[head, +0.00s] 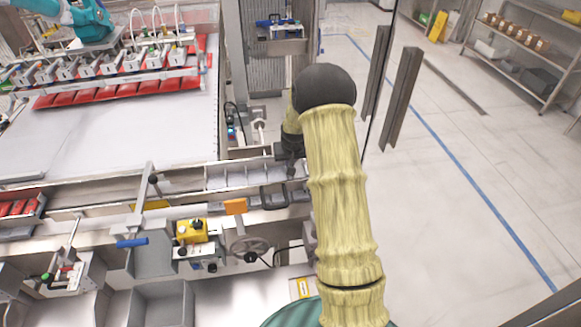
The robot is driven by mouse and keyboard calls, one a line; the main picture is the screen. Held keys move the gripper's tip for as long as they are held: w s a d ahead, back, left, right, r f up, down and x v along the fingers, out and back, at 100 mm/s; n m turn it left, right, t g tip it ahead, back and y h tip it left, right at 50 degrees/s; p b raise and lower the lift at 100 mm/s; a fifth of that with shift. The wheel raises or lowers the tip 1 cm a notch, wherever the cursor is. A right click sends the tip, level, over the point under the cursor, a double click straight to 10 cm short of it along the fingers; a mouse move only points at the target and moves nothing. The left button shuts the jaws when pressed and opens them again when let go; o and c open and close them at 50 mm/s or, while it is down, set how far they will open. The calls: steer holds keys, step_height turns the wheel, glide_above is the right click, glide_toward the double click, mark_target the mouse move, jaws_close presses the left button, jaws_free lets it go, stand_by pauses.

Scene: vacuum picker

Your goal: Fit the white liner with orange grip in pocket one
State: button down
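My arm with its pale yellow sleeve reaches up from the bottom of the head view and bends at a dark joint. My gripper (290,168) is the dark end to the left of the sleeve, above the right end of a row of grey pockets (245,175). The arm partly hides it, and its fingers are too small to tell open from shut. An orange block (236,206) shows on the rail just in front of the pockets. I cannot tell if it is the liner's grip. No white liner stands out clearly, and pocket one cannot be told apart.
A yellow control box (192,231), a handwheel (250,247) and a blue-handled lever (132,243) stand in front of the rail. A white conveyor (110,140) lies behind, with a picker head and red packs. A dark post (400,97) stands right; open floor lies beyond.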

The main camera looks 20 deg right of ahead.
steer(key=shift+f+p, duration=0.65)
steer(key=shift+f, duration=1.2)
steer(key=c, duration=1.6)
jaws_free()
steer(key=shift+f, duration=0.1)
steer(key=shift+o, duration=0.2)
steer(key=shift+r, duration=0.2)
steer(key=b+v, duration=0.3)
steer(key=v, duration=0.9)
steer(key=shift+s+f, duration=0.1)
